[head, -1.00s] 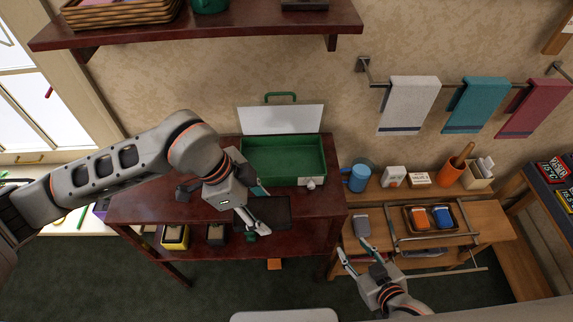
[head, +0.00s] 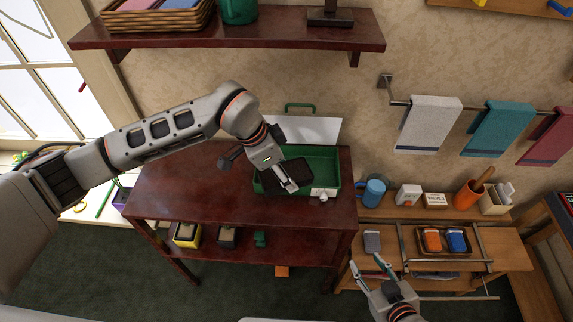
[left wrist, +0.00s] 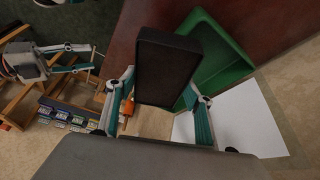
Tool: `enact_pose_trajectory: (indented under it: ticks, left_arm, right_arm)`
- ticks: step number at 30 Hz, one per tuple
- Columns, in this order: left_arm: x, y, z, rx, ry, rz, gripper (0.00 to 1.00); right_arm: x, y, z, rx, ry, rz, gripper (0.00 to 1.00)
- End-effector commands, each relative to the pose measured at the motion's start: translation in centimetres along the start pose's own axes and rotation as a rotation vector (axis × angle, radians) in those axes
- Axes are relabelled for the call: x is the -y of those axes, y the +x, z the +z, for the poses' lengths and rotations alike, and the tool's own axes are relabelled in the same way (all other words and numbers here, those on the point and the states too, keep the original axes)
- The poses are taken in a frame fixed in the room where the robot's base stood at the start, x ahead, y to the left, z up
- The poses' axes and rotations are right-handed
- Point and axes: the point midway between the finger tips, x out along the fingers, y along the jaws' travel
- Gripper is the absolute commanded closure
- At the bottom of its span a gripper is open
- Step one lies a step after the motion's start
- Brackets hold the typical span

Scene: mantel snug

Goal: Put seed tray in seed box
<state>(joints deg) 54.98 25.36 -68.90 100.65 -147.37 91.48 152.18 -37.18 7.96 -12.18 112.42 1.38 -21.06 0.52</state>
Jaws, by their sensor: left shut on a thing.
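The seed tray, a flat black rectangular tray (head: 293,172), is gripped by my left gripper (head: 288,185) over the green seed box (head: 327,158). The box stands on the dark red table with its white lid (head: 310,129) raised at the back. In the left wrist view the tray (left wrist: 165,68) lies between the two fingers of my left gripper (left wrist: 160,100), and covers part of the green box (left wrist: 218,48). I cannot tell how far the tray is above the box floor. My right gripper (head: 370,267) is open and empty at the lower right.
The dark red table top (head: 190,185) is clear left of the box. A blue mug (head: 375,190) and small boxes stand on the wooden bench to the right. A wall shelf (head: 230,37) hangs above. Small pots (head: 187,235) sit on the lower shelf.

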Motion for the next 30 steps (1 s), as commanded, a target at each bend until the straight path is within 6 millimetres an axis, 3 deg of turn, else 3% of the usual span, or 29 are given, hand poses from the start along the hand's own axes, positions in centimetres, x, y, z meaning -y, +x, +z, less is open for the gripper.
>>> enact_pose_trajectory:
  ticks: [3,10,19,26,30]
  left_arm:
    - [2.7,0.3,-1.2,-0.001,-0.003,-0.002,0.75]
    - [6.7,1.0,-2.6,-0.001,-0.002,-0.001,0.75]
    - [6.5,3.8,-1.4,0.0,-0.001,0.002,0.75]
    - [6.4,7.0,0.0,0.001,0.0,0.002,0.75]
    - [6.9,7.6,0.0,0.0,0.0,0.001,0.75]
  right_arm:
    - [-0.1,-0.1,-0.3,-0.001,0.0,0.0,0.6]
    - [-0.1,-0.3,-0.5,-0.001,-0.001,0.0,0.6]
    - [-0.1,-0.4,-0.7,-0.001,-0.001,0.0,0.6]
    - [-0.2,-0.5,-0.9,-0.002,-0.001,0.001,0.6]
    - [-0.2,-0.6,-1.0,-0.002,-0.001,0.001,0.6]
